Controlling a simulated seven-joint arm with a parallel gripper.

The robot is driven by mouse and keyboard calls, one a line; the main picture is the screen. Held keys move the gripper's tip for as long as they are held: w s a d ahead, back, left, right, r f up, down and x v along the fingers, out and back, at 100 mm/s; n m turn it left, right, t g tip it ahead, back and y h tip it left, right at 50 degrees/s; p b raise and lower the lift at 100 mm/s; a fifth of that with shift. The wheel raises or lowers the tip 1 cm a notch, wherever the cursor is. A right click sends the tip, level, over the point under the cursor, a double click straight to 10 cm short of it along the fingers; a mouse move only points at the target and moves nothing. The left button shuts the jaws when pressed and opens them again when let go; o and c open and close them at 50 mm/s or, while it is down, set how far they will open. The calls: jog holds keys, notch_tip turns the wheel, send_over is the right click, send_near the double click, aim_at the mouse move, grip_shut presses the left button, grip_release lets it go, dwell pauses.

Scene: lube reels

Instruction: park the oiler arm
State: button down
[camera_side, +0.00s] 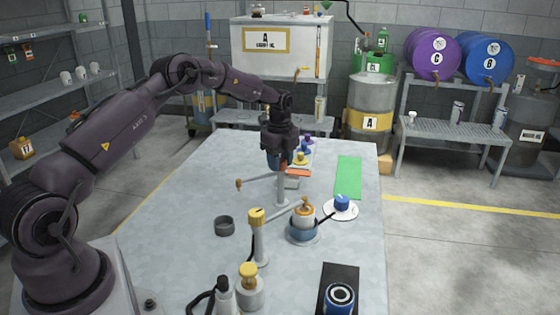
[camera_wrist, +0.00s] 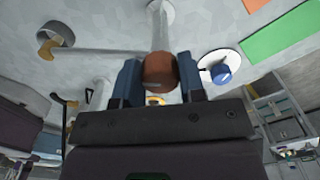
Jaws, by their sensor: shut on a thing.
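My gripper (camera_side: 281,160) points down over the middle of the table, at the top of a slim grey post (camera_side: 281,188) on a round base. In the wrist view, its two blue fingers (camera_wrist: 160,82) are on either side of a brown round knob (camera_wrist: 159,69) at the post's near end, shut on it. A thin grey oiler arm (camera_side: 259,180) runs left from the post and ends in a brown tip (camera_side: 239,184). It also shows in the wrist view (camera_wrist: 105,52). The fingers' exact contact is hidden in the side view.
A dark ring (camera_side: 224,226) lies left. A white disc (camera_side: 332,210) with a blue knob and a green mat (camera_side: 348,177) lie right. Bottles stand at the front.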

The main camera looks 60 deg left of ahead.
jog(key=shift+m, duration=0.4)
jog(key=c, duration=0.7)
grip_release()
notch_tip(320, 180, up, 13)
dwell(0.4)
